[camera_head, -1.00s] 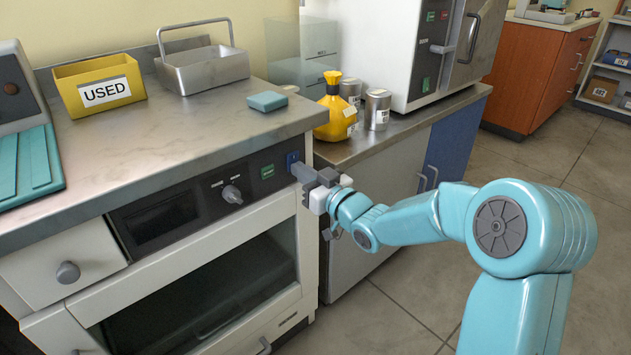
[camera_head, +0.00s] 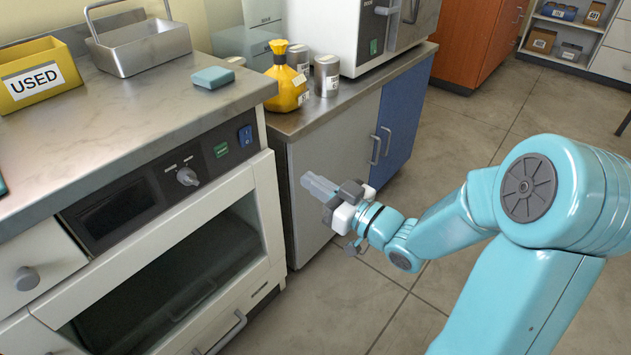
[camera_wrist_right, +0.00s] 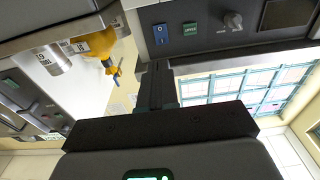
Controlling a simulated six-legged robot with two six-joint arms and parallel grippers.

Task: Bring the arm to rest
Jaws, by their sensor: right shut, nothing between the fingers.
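My right gripper (camera_head: 318,185) is shut and empty, held in the air in front of the grey cabinet door, to the right of the incubator (camera_head: 262,205). It also shows in the right wrist view (camera_wrist_right: 155,72), with its fingers together. The incubator's panel has a blue switch (camera_head: 245,135), a green button (camera_head: 221,150) and a grey knob (camera_head: 187,177). The blue switch also shows in the right wrist view (camera_wrist_right: 160,34). The gripper is apart from the panel. My left gripper is not in view.
On the counter are a yellow USED bin (camera_head: 38,75), a metal basket (camera_head: 145,48) and a teal block (camera_head: 213,77). A yellow bottle (camera_head: 287,82) and metal cans (camera_head: 327,75) stand on the lower counter. The floor (camera_head: 470,135) right of the cabinets is open.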

